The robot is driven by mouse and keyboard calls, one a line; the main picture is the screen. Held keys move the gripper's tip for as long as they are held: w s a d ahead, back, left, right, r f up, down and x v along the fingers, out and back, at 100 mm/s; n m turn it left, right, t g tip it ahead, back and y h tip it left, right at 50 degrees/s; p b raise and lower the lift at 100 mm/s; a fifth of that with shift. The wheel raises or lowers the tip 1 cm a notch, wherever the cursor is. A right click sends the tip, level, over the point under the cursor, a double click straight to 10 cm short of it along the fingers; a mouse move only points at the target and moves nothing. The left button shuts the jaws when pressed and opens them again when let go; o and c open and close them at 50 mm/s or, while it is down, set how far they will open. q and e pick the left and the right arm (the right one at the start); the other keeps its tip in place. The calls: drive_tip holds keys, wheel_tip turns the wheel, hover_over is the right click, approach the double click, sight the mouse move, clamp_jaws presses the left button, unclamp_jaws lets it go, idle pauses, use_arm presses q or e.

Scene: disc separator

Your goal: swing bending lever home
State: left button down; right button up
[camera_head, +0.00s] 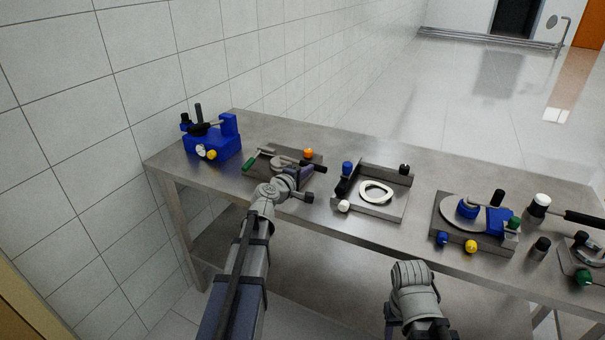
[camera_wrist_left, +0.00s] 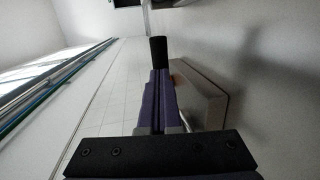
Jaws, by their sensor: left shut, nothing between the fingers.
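My left gripper (camera_head: 303,174) is at the front right of a small grey bending fixture (camera_head: 262,176) on the bench. Its purple fingers are shut with nothing between them; they also show in the left wrist view (camera_wrist_left: 158,104). A black grip (camera_head: 319,169) stands just beyond the fingertips; it shows in the wrist view (camera_wrist_left: 158,50) in line with them. I cannot tell whether they touch. A green handle (camera_head: 249,164) sticks out at the fixture's left, and an orange knob (camera_head: 308,153) sits at its back. My wrist hides part of the fixture. My right gripper is not visible, only its arm.
A blue device (camera_head: 213,143) stands at the bench's far left. To the right are a grey tray (camera_head: 385,209) with a white ring (camera_head: 376,192), a blue disc fixture (camera_head: 470,216) and a black-handled tool (camera_head: 580,217). Bare bench (camera_head: 345,150) lies behind the fixtures.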

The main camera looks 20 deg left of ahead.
use_arm(q)
drive_tip(key=shift+w+d, duration=0.1)
drive_tip(key=shift+w, duration=0.25)
idle(0.3)
drive_tip(key=shift+s+d, duration=0.1)
